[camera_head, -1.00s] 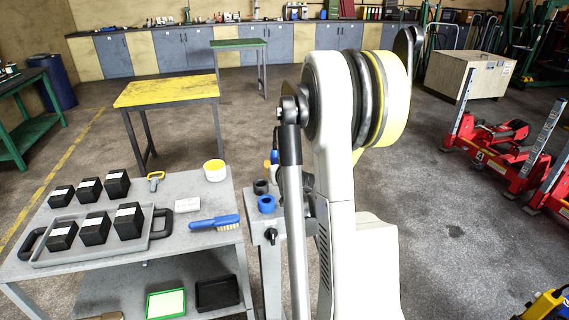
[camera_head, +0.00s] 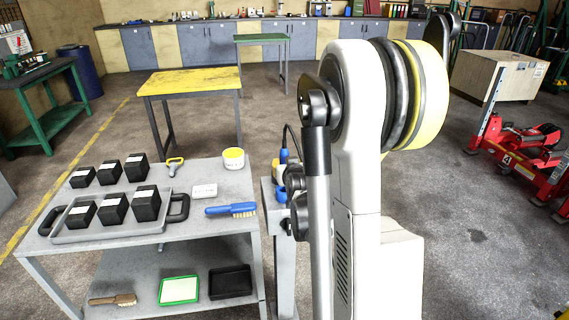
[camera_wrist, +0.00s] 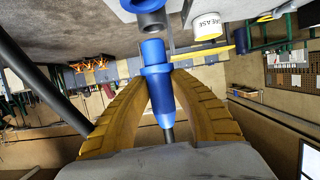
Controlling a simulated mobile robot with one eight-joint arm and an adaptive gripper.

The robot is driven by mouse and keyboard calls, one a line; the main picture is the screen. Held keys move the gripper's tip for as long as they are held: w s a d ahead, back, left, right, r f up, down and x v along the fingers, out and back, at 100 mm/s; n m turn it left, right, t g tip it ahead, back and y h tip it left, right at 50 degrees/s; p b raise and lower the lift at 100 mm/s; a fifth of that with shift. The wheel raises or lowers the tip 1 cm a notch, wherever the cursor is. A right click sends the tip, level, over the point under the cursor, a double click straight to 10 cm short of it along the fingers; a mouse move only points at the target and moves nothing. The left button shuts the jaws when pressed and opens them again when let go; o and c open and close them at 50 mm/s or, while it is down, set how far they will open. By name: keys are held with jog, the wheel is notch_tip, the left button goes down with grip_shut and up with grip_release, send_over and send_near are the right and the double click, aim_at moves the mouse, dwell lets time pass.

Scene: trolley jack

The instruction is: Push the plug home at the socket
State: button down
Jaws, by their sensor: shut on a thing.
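A blue plug (camera_wrist: 157,88) stands between the two yellow ribbed fingers of my gripper (camera_wrist: 158,76) in the wrist view. The fingers are shut on its body from both sides. A dark cable leaves its lower end in the picture. Beyond the plug's tip is a dark grey round socket (camera_wrist: 150,22), with a blue socket (camera_wrist: 138,5) at the top edge. The plug tip looks apart from the grey socket, though depth is hard to judge.
A grey trolley (camera_head: 205,180) on the left holds a tray (camera_head: 105,233) with several black boxes, a blue-handled brush (camera_head: 230,209) and a white tub (camera_head: 233,158). The tub, marked GREASE, also shows in the wrist view (camera_wrist: 207,26). A yellow table (camera_head: 190,81) stands behind.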

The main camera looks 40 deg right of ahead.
jog(key=shift+f+b, duration=0.75)
jog(key=shift+f, duration=1.05)
jog(key=shift+f, duration=2.2)
jog(key=c, duration=1.2)
grip_release()
jog(key=shift+o, duration=0.2)
jog(key=shift+s, duration=0.1)
jog(key=v, duration=0.7)
jog(key=shift+a+r, duration=0.15)
jog(key=shift+a, duration=0.1)
